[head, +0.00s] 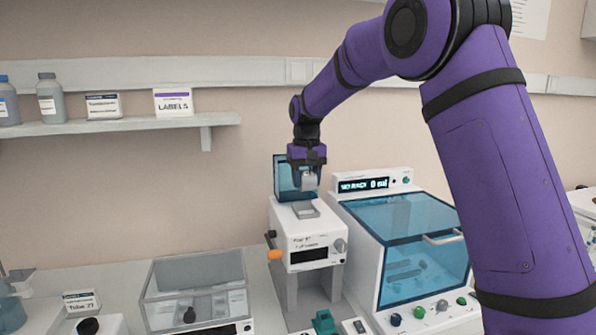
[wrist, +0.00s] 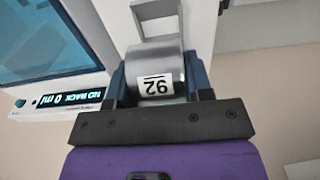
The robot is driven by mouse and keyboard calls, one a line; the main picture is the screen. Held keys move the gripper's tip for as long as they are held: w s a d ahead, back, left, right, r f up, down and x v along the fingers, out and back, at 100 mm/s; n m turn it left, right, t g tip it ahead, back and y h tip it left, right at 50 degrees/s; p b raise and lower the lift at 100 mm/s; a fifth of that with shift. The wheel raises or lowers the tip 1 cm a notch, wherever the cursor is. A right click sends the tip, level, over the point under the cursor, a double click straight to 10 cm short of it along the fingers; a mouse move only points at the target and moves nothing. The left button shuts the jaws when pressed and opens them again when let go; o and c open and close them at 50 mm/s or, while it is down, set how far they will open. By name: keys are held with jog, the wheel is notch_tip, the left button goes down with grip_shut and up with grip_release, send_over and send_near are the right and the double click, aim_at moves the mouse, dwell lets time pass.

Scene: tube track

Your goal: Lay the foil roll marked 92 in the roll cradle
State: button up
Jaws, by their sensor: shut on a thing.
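My gripper (head: 308,172) is shut on the foil roll marked 92. The foil roll (wrist: 155,65) is a silver cylinder held between the two fingers, and its white label reads 92 upside down in the wrist view. In the head view the roll (head: 310,182) shows as a small grey shape under my gripper, above the white machine (head: 312,227). A light grey recessed piece (head: 305,210) on top of that machine looks like the roll cradle. The roll appears apart from it, with a small gap. A blue clear lid (head: 287,175) stands raised behind it.
A white device with a blue clear cover (head: 418,215) stands close on the right, its display reading 0. A clear-lidded box (head: 195,280) is at the front left. A shelf (head: 130,124) with bottles and label boxes runs along the wall at left.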

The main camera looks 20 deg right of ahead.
jog(key=shift+w, duration=0.5)
jog(key=shift+f, duration=2)
jog(key=shift+s+f, duration=0.15)
jog(key=shift+f, duration=1)
jog(key=o, duration=1)
jog(key=shift+r, duration=0.1)
notch_tip(320, 180, up, 10)
jog(key=shift+f, duration=0.1)
jog(key=shift+r, duration=0.4)
